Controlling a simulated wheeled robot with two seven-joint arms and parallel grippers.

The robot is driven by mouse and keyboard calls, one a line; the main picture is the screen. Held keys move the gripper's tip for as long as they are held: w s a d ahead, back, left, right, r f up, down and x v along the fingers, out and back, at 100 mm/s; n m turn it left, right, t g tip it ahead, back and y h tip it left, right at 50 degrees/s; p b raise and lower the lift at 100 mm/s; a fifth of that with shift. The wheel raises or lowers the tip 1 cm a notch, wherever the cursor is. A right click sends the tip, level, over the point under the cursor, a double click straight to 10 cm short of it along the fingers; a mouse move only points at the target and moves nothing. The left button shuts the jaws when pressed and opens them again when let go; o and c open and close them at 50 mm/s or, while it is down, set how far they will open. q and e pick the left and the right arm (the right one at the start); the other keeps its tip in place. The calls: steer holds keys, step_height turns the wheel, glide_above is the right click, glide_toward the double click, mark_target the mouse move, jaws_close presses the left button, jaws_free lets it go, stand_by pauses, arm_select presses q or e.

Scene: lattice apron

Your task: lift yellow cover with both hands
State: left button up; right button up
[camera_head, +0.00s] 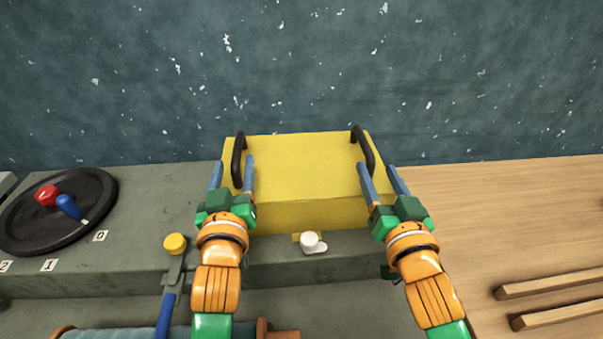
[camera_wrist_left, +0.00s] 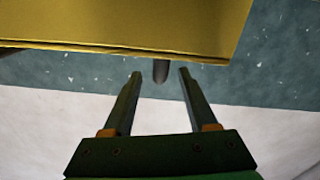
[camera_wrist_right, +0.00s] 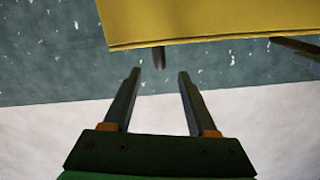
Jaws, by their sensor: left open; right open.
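The yellow cover (camera_head: 300,168) is a box shape with a black handle on each side of its top. My left gripper (camera_head: 233,161) is open, with its fingers on either side of the left handle (camera_head: 238,160). In the left wrist view, the handle's end (camera_wrist_left: 161,71) shows between the fingertips, below the cover's edge (camera_wrist_left: 120,28). My right gripper (camera_head: 376,166) is open near the lower end of the right handle (camera_head: 361,146). In the right wrist view, that handle's end (camera_wrist_right: 158,58) is just beyond the fingertips, under the cover (camera_wrist_right: 210,20). I cannot tell whether either gripper touches its handle.
A grey console (camera_head: 140,230) surrounds the cover's left and front. It carries a black dial (camera_head: 85,215) with red and blue knobs, a yellow knob (camera_head: 175,244) on a lever and a white knob (camera_head: 311,242). Wooden bars (camera_head: 550,284) lie on the wooden table (camera_head: 500,215) at right.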

mark_target(238, 143)
arm_select(q)
steer(key=w, duration=0.4)
steer(key=w+a, duration=0.1)
steer(key=w, duration=0.2)
steer(key=shift+w, duration=0.1)
arm_select(e)
steer(key=w, duration=0.4)
steer(key=w+a, duration=0.1)
steer(key=w, duration=0.2)
steer(key=shift+w, duration=0.1)
arm_select(q)
jaws_close()
arm_select(e)
jaws_close()
steer(key=shift+a, duration=0.1)
arm_select(q)
steer(key=shift+r, duration=0.1)
